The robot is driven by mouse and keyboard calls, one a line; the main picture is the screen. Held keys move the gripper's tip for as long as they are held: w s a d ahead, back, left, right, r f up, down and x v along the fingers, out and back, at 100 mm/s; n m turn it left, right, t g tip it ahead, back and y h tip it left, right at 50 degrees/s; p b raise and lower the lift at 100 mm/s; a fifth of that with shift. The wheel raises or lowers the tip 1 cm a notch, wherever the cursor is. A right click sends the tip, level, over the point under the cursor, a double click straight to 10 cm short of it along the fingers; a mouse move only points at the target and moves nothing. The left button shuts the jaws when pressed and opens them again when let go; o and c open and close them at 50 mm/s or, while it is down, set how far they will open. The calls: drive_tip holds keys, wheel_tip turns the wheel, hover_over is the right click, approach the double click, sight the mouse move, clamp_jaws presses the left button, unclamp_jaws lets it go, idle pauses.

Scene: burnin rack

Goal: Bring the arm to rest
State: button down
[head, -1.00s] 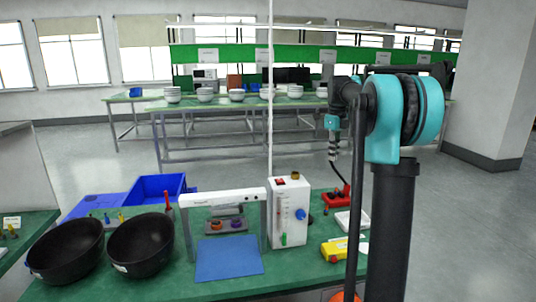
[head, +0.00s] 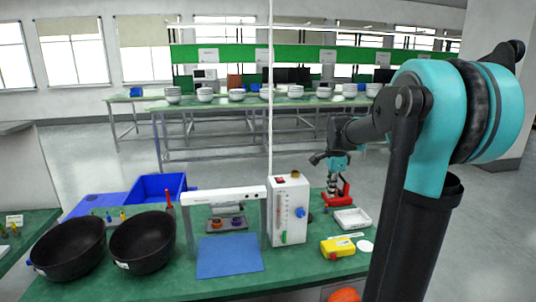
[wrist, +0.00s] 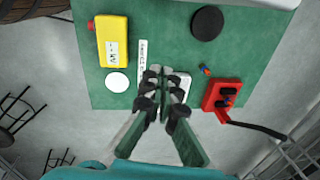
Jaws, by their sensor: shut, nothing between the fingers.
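My gripper (head: 332,196) hangs at the end of my arm in the head view, above the right end of the green bench. In the wrist view its fingers (wrist: 163,78) are together with nothing between them. They point down over the bench, in front of the white tray (wrist: 181,83), which they partly hide. The tray also shows in the head view (head: 352,219).
A round black thing (wrist: 207,23) lies above the tray in the wrist view. Open floor lies behind.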

drive_tip(key=s+a+f+n+t, duration=0.1)
drive_tip(key=s+f+n, duration=0.7)
drive_tip(key=s, duration=0.4)
drive_tip(key=s+a+f+n+t, duration=0.1)
drive_tip(key=s+a+f+n, duration=0.1)
drive_tip(key=s+f+n, duration=0.7)
drive_tip(key=s+f, duration=0.1)
drive_tip(key=s, duration=0.2)
drive_tip(key=shift+t, duration=0.3)
drive_tip(key=shift+f, duration=0.1)
